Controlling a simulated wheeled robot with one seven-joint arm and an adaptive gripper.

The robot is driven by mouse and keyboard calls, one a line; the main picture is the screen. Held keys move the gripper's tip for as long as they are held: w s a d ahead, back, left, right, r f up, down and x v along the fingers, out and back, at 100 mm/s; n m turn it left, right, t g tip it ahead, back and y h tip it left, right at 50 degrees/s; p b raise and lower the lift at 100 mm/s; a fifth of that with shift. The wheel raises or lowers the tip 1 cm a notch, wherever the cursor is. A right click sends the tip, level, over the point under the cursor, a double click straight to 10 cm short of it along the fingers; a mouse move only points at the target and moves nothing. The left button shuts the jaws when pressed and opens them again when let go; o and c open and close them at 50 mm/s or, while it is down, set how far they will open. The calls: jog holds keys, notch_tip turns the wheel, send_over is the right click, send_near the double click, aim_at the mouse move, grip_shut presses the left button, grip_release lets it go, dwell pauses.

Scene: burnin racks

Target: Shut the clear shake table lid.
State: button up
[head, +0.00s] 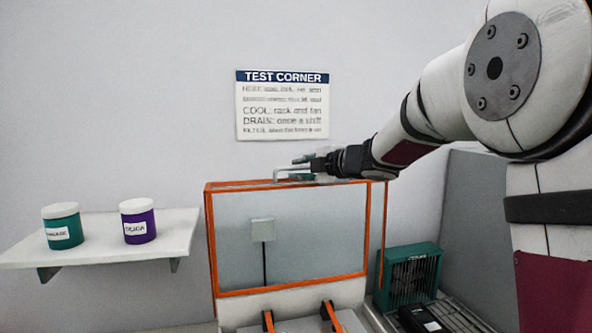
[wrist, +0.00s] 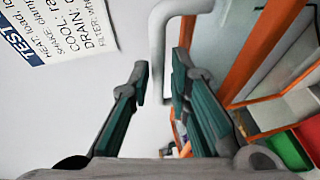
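The clear shake table lid (head: 300,235) is a see-through panel in an orange frame. It stands upright and open in the head view, and its frame (wrist: 255,55) runs along the right of the wrist view. A pale bent handle (head: 277,174) sits on its top edge. My gripper (head: 306,165) is at that top edge, by the handle. In the wrist view my gripper (wrist: 160,78) has its fingers apart, with the handle (wrist: 157,50) appearing in the gap between the fingertips. I cannot tell whether either finger touches it.
A wall shelf (head: 110,240) at left holds a teal jar (head: 62,226) and a purple jar (head: 138,221). A teal fan unit (head: 408,276) and a dark box (head: 419,319) stand right of the lid. Two orange clamps (head: 328,316) sit below it. A sign (head: 282,105) hangs behind.

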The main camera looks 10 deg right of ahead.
jog(key=shift+x, duration=0.8)
jog(key=shift+c, duration=0.3)
grip_shut()
jog(key=shift+s, duration=0.1)
